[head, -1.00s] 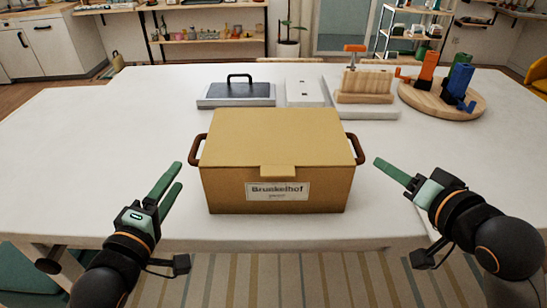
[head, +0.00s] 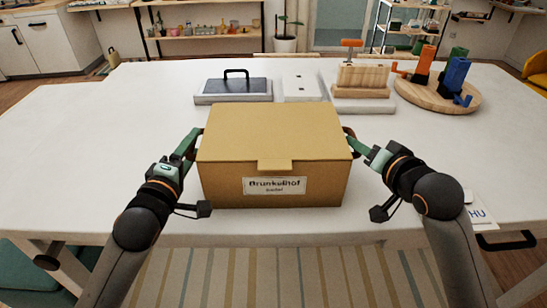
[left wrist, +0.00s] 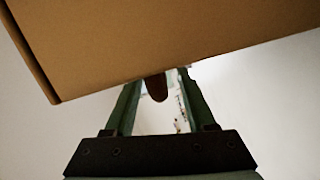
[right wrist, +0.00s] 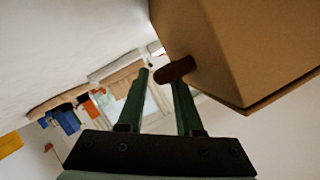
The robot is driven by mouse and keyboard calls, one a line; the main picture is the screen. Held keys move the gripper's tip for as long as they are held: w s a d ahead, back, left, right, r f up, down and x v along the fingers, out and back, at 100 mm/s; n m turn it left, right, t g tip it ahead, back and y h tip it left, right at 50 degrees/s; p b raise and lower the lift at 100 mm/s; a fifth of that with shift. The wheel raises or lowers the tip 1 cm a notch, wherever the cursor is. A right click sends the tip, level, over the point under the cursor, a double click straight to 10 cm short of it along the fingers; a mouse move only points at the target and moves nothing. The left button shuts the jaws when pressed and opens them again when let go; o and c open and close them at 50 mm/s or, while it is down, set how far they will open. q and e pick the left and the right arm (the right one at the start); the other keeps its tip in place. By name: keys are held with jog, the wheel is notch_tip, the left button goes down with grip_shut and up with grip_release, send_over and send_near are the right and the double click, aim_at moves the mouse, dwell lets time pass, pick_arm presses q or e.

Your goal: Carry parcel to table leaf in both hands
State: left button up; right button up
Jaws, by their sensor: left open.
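The parcel (head: 270,130) is a tan lidded box with a printed label and dark brown handles on its left and right ends. It stands on the white table near its front edge. My left gripper (head: 190,143) is open at the left handle, which shows between its fingers in the left wrist view (left wrist: 156,88). My right gripper (head: 358,146) is at the right handle. The white tabletop (head: 90,150) extends left of the parcel; I cannot tell which part is the leaf.
Behind the parcel are a dark-topped case (head: 234,88), a white block (head: 302,88), a wooden rack (head: 363,80) on a pale board, and a round wooden tray (head: 437,95) with coloured holders. A card lettered "HU" (head: 479,213) is at the right. The table's left side is clear.

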pick_arm(q)
jog(key=shift+w+d, duration=0.2)
jog(key=shift+w, duration=1.05)
pick_arm(e)
jog(key=shift+x, duration=1.25)
pick_arm(q)
jog(key=c, duration=0.6)
pick_arm(e)
grip_shut()
pick_arm(q)
jog(key=shift+f, duration=0.1)
grip_shut()
jog(key=shift+r, duration=0.25)
pick_arm(e)
jog(key=shift+r, duration=0.3)
